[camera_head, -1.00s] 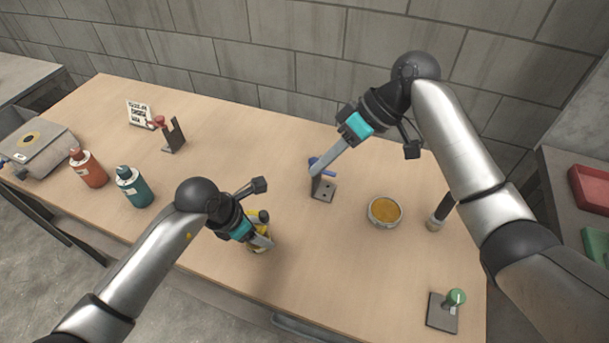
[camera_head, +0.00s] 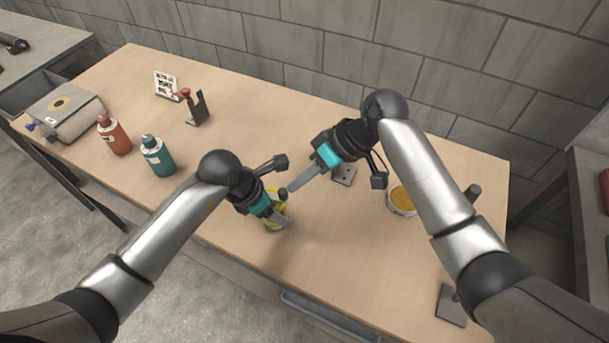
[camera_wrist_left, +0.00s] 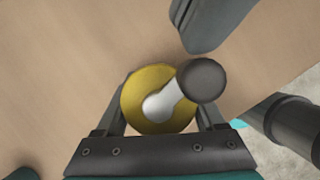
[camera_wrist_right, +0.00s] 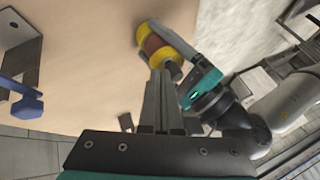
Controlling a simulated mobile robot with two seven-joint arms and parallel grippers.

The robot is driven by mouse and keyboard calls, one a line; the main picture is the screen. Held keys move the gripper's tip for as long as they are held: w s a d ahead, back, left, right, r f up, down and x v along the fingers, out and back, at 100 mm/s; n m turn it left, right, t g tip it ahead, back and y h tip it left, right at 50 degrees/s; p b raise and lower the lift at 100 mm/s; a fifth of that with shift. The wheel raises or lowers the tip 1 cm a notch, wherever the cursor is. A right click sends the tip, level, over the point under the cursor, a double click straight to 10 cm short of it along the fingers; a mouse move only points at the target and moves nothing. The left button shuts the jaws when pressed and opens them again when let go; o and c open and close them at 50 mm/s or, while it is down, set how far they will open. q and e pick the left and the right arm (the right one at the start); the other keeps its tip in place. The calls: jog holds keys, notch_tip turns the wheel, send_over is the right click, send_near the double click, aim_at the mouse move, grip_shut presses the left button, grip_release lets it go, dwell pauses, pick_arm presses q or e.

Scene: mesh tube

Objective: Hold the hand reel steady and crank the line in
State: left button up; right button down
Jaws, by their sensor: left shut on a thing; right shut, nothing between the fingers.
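The hand reel (camera_head: 273,217) is a small yellow spool standing on the workbench. In the left wrist view its round yellow face (camera_wrist_left: 135,97) shows a pale crank arm (camera_wrist_left: 161,102) ending in a dark round knob (camera_wrist_left: 203,80). A reddish-brown winding (camera_wrist_right: 154,43) shows between its yellow flanges in the right wrist view. My left gripper (camera_head: 279,216) is shut on the reel, a finger on either side. My right gripper (camera_head: 291,189) is shut and empty, its tips close to the crank knob; I cannot tell if they touch.
A bracket (camera_head: 344,176) stands behind the right gripper; its blue lever (camera_wrist_right: 22,100) shows in the right wrist view. A round tin (camera_head: 402,201) is to the right. Red (camera_head: 115,136) and teal (camera_head: 157,157) bottles stand left. The bench between bottles and reel is clear.

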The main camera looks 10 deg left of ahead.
aim_at(287, 200)
jog(key=shift+s+m+t, duration=0.4)
jog(key=shift+m+t, duration=0.1)
jog(key=shift+m, duration=0.2)
jog(key=s+m+t, duration=0.2)
jog(key=m, duration=0.1)
jog(key=shift+s+m+t, duration=0.2)
jog(key=shift+m+t, duration=0.1)
jog(key=shift+m, duration=0.1)
jog(key=s+m+t, duration=0.1)
jog(key=s+a+m+h, duration=0.1)
jog(key=m, duration=0.1)
jog(key=shift+t, duration=0.4)
jog(key=shift+s+a, duration=0.25)
dwell(0.4)
jog(key=shift+w+a+r, duration=0.1)
jog(key=shift+w, duration=0.05)
dwell(1.0)
jog(key=shift+w, duration=0.1)
